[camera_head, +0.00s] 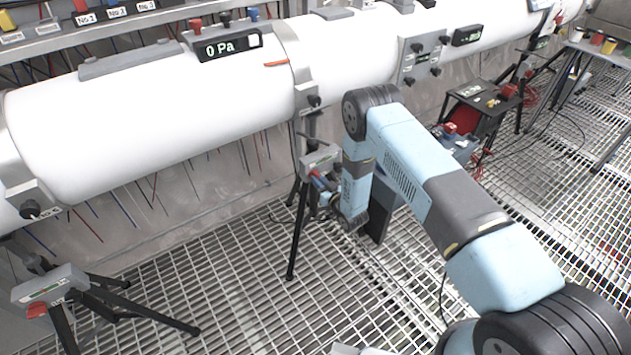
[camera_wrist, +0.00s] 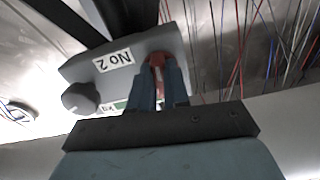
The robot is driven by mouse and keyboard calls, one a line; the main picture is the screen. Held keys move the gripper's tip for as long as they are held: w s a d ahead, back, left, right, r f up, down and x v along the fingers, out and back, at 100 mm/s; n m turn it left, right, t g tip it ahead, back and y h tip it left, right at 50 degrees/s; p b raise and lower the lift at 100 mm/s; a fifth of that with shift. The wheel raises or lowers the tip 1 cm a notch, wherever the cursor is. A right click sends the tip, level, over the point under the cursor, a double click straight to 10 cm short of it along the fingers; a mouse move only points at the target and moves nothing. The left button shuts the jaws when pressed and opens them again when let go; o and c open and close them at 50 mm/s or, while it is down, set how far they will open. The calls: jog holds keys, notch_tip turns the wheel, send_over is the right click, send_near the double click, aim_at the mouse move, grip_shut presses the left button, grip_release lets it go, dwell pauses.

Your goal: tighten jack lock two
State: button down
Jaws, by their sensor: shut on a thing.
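The jack box labelled No 2 (camera_wrist: 128,68) fills the upper middle of the wrist view, upside down there. On its face are a round grey knob (camera_wrist: 80,98) and a red lock knob (camera_wrist: 157,59). My gripper (camera_wrist: 160,75) has its two blue fingers closed around the red lock knob, which is partly hidden between them. In the head view the same box (camera_head: 320,158) sits on a black tripod under the white pipe. My gripper (camera_head: 322,186) meets its front face there, and my wrist hides part of it.
The long white pipe (camera_head: 150,110) runs above the box. Another jack (camera_head: 48,288) on a tripod stands at lower left. Black equipment boxes (camera_head: 478,95) stand right of my arm. Thin coloured wires (camera_wrist: 240,50) hang by the wall. The grating floor (camera_head: 210,290) in front is mostly clear.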

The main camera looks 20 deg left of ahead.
jog(key=shift+w+d+n, duration=0.1)
jog(key=shift+n, duration=0.5)
jog(key=c, duration=1.1)
grip_release()
jog(key=v, duration=1.3)
jog(key=shift+s+d, duration=0.25)
jog(key=shift+d, duration=0.1)
